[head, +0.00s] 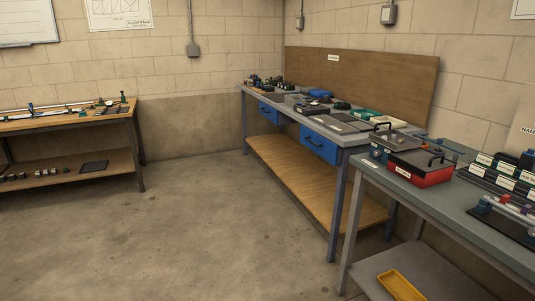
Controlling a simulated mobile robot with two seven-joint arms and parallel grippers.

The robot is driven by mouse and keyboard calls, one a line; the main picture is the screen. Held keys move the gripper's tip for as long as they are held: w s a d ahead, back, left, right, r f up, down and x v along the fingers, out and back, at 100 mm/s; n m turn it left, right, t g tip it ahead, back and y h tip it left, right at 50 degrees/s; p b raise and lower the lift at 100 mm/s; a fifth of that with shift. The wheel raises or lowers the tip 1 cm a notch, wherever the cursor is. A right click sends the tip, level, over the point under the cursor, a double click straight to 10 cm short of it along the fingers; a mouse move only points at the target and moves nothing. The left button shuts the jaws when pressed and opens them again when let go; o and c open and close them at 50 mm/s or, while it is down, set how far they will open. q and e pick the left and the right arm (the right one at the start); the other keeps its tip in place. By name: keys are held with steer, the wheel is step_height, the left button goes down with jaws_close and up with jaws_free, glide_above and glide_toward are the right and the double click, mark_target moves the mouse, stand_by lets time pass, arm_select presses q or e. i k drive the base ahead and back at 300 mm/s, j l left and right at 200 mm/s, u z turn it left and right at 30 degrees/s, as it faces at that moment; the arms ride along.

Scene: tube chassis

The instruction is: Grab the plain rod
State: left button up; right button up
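I cannot pick out a plain rod for certain. Long thin rod-like pieces (62,107) lie on the wooden workbench (70,122) at the left, with small green and dark parts among them; they are too small to tell apart. A pale tube-like piece (510,209) lies with coloured parts on a dark mat (497,222) at the right edge, partly cut off by the frame. Neither of my grippers is in view.
A blue-legged bench (344,141) with parts and trays stands against the back wall. A grey bench (430,196) at right carries a red box (421,174) and labelled bins (506,171). A yellow tray (401,286) sits on its lower shelf. The concrete floor (200,215) between is clear.

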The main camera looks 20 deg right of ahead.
mark_target(514, 213)
steer(key=i+j+z, duration=0.1)
steer(key=i+z, duration=0.15)
steer(key=i, duration=0.9)
steer(key=i+z, duration=0.3)
steer(key=i, duration=0.25)
steer(key=i+j+z, duration=0.1)
steer(key=i+z, duration=0.15)
steer(key=i, duration=0.25)
steer(key=i+z, duration=0.45)
steer(key=i+j+z, duration=0.1)
steer(key=i+z, duration=0.15)
steer(key=z, duration=2.75)
